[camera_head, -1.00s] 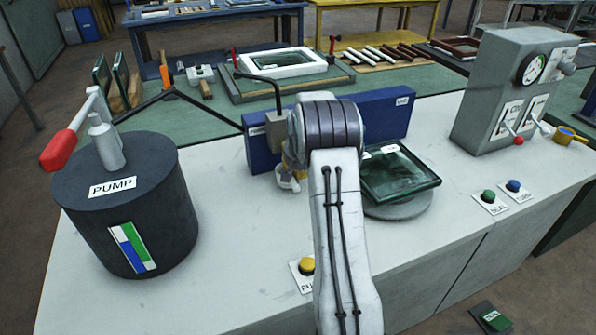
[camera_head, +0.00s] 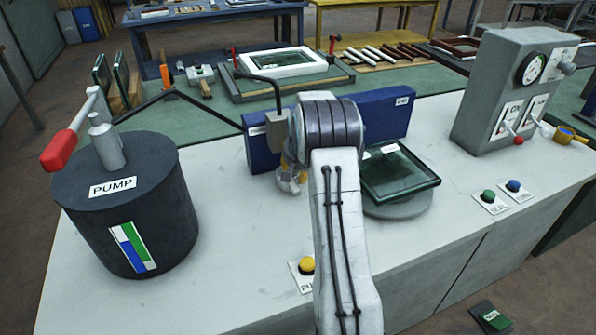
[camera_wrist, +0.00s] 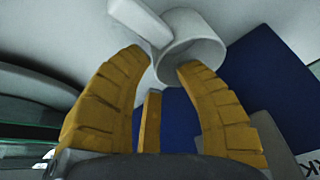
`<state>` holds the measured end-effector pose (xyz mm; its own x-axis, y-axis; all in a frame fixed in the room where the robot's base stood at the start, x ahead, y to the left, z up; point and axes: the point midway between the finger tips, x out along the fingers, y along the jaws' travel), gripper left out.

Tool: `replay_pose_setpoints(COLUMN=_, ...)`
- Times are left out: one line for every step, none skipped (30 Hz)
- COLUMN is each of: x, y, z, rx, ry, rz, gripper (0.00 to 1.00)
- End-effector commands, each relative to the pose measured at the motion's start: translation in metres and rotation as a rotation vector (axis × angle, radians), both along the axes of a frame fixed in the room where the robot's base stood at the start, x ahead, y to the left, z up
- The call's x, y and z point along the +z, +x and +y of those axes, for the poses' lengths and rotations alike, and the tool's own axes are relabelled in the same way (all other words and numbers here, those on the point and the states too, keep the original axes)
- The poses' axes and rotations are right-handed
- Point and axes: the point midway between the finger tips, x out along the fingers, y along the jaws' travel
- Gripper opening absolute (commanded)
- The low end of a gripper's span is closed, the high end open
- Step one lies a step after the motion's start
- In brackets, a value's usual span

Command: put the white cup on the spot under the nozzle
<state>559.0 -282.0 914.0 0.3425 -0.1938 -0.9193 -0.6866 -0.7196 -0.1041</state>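The white cup (camera_wrist: 190,47) shows in the wrist view just beyond my fingertips, its opening towards the camera and its handle (camera_wrist: 140,22) pointing up and left. My gripper (camera_wrist: 163,62) has its yellow fingers spread, with no visible grip on the cup. In the head view my gripper (camera_head: 292,183) is low over the white bench, partly hidden by my arm. The grey nozzle block (camera_head: 277,132) hangs from a dark bent pipe above and behind my gripper. The spot under it is hidden.
A blue box (camera_head: 388,115) stands behind my arm. A framed glass panel (camera_head: 400,172) on a round grey base is to the right. The black pump drum (camera_head: 125,205) stands at the left. A yellow button (camera_head: 307,265) is in front. The bench between drum and arm is clear.

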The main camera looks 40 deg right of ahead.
Motion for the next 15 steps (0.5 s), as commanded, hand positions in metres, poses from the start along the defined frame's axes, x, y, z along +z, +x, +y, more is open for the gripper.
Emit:
replay_pose_setpoints(x=0.009, y=0.0, z=0.0, rx=0.0, ry=-0.001, rz=-0.001, gripper=0.3)
replay_pose_setpoints(x=0.012, y=0.0, z=0.0, rx=0.0, ry=-0.001, rz=-0.001, gripper=0.3)
replay_pose_setpoints(x=0.015, y=-0.002, z=0.001, rx=0.0, ry=-0.002, rz=-0.004, gripper=0.3)
replay_pose_setpoints(x=0.019, y=-0.003, z=0.002, rx=0.0, ry=-0.003, rz=-0.004, gripper=0.3)
replay_pose_setpoints(x=0.024, y=-0.005, z=0.003, rx=0.0, ry=-0.003, rz=-0.006, gripper=0.3)
replay_pose_setpoints(x=0.03, y=-0.008, z=0.005, rx=0.0, ry=-0.002, rz=-0.004, gripper=0.3)
replay_pose_setpoints(x=0.036, y=-0.01, z=0.005, rx=0.0, ry=-0.003, rz=-0.006, gripper=0.3)
replay_pose_setpoints(x=0.041, y=-0.012, z=0.007, rx=0.0, ry=-0.003, rz=-0.004, gripper=0.3)
replay_pose_setpoints(x=0.049, y=-0.015, z=0.008, rx=0.0, ry=-0.003, rz=-0.005, gripper=0.3)
replay_pose_setpoints(x=0.053, y=-0.017, z=0.009, rx=0.0, ry=-0.003, rz=-0.005, gripper=0.3)
replay_pose_setpoints(x=0.059, y=-0.018, z=0.01, rx=0.0, ry=-0.003, rz=-0.004, gripper=0.3)
replay_pose_setpoints(x=0.065, y=-0.021, z=0.012, rx=0.0, ry=-0.003, rz=-0.004, gripper=0.3)
replay_pose_setpoints(x=0.07, y=-0.023, z=0.013, rx=0.0, ry=-0.003, rz=-0.004, gripper=0.3)
replay_pose_setpoints(x=0.074, y=-0.025, z=0.014, rx=0.0, ry=-0.003, rz=-0.004, gripper=0.3)
replay_pose_setpoints(x=0.08, y=-0.027, z=0.015, rx=0.0, ry=-0.003, rz=-0.004, gripper=0.3)
